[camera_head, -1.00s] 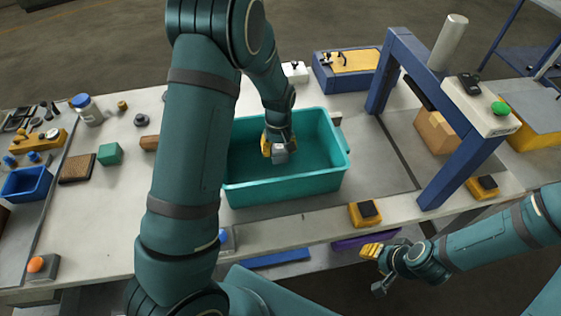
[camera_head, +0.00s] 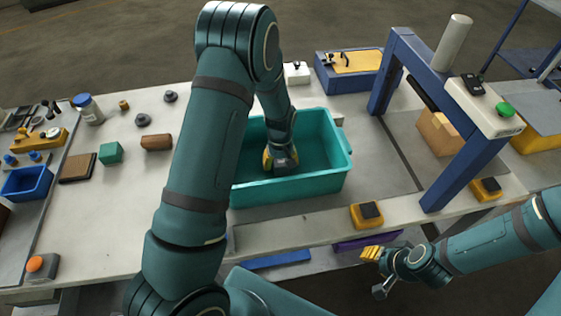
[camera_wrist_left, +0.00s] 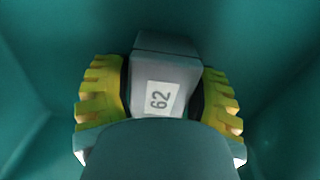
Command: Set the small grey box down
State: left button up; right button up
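The small grey box (camera_wrist_left: 165,75) carries a white label reading 62. In the left wrist view it sits between the yellow fingers of my left gripper (camera_wrist_left: 160,100), which is shut on it. In the head view my left gripper (camera_head: 281,160) points down inside the teal bin (camera_head: 290,189), low between its walls, with the grey box (camera_head: 285,167) at its tips. I cannot tell whether the box touches the bin floor. My right gripper (camera_head: 374,270) hangs empty beyond the table's front edge; its finger opening is not clear.
A blue gantry frame (camera_head: 455,160) with a green button stands right of the bin. A tan carton (camera_head: 438,133) is under it. A green cube (camera_head: 110,153) and brown block (camera_head: 156,142) lie to the left.

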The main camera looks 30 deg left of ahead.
pick_arm(q)
jog(key=shift+o, duration=0.9)
jog(key=shift+r, duration=0.15)
jog(key=shift+r, duration=0.4)
notch_tip(320, 180, up, 11)
jog(key=p, duration=0.1)
jog(key=shift+r, duration=0.15)
